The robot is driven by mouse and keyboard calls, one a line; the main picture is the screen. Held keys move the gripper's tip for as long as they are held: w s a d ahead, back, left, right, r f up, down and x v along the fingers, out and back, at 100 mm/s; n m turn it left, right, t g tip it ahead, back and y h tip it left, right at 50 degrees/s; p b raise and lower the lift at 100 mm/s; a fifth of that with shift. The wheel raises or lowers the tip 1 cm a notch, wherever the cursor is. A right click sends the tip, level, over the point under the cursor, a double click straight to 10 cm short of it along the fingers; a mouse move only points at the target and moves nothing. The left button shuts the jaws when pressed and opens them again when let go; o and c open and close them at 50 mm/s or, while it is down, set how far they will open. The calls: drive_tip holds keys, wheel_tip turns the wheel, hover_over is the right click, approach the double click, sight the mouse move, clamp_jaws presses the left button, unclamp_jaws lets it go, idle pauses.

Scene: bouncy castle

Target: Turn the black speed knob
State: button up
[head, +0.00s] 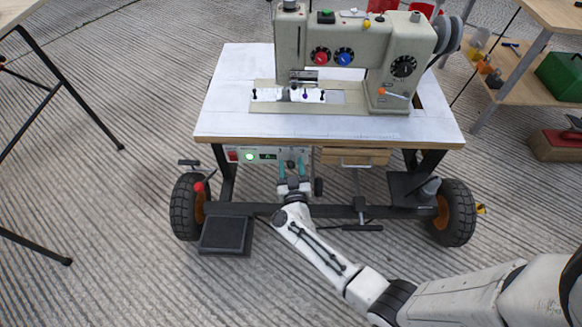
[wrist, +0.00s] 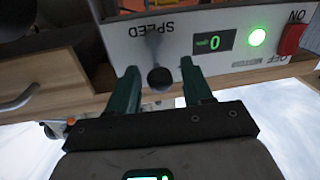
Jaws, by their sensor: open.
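The black speed knob (wrist: 160,78) shows in the wrist view, low on a white control panel (wrist: 215,60) that appears upside down, below the word SPEED. My gripper (wrist: 158,72) is open, with one green finger on each side of the knob; I cannot tell whether they touch it. In the head view my gripper (head: 291,165) is raised to the panel (head: 242,161) under the front edge of the sewing table. The knob cannot be made out there. The panel's green display (wrist: 214,42) reads 0.
The panel also carries a lit green lamp (wrist: 257,37) and a red ON/OFF switch (wrist: 291,40). A wooden drawer (head: 355,157) is just right of my gripper. The sewing machine (head: 345,50) stands on the white table (head: 230,100). A black pedal (head: 225,234) is below.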

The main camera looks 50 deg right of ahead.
drive_tip(key=shift+w+d, duration=0.25)
drive_tip(key=shift+d, duration=0.05)
drive_tip(key=shift+c, duration=0.2)
clamp_jaws()
